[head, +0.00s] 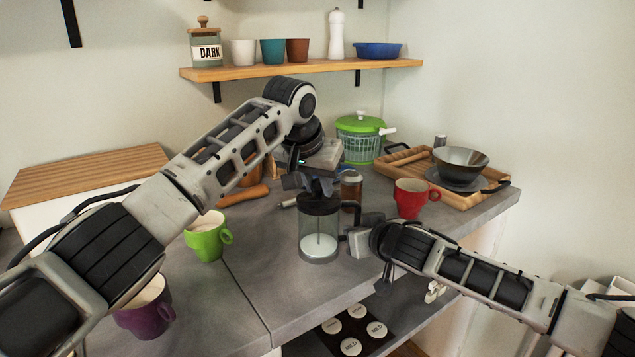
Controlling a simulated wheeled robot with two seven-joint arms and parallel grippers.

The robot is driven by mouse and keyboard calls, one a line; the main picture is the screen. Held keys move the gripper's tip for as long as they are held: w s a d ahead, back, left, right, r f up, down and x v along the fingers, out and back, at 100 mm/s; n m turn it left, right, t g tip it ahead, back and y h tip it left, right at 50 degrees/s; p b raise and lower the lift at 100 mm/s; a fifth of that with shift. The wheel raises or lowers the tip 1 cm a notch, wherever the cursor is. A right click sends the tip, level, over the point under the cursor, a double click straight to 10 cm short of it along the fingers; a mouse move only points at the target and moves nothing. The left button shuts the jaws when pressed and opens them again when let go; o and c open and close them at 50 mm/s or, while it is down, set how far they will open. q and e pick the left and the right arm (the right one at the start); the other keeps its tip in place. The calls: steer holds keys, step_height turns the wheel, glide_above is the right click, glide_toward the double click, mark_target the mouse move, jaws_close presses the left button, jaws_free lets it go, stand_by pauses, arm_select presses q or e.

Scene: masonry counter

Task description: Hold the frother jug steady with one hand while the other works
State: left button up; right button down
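The frother jug (319,243) is a clear glass cylinder with a dark lid and a thin central rod. It stands upright near the counter's front edge, with some white at its bottom. My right gripper (353,238) comes in from the right and is shut on the jug's dark handle, at the jug's right side. My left gripper (310,184) points down right above the lid, its dark fingers at the top of the jug. The knob there is hidden or blends with the fingers, so I cannot tell whether they are closed on it.
A green mug (205,243) and a purple mug (143,317) stand left, a red mug (409,203) right. Behind are an amber jar (351,188), a salad spinner (359,145) and a wooden tray (466,200) with a bowl (460,160). A shelf (330,69) hangs above.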

arm_select(q)
step_height(320, 180, up, 7)
steer(key=shift+r, duration=0.15)
stand_by(0.4)
step_height(320, 180, down, 8)
steer(key=shift+r, duration=0.1)
step_height(320, 180, up, 8)
steer(key=shift+f, duration=0.2)
stand_by(0.4)
steer(key=shift+f, duration=0.1)
step_height(320, 180, down, 7)
steer(key=shift+f, duration=0.15)
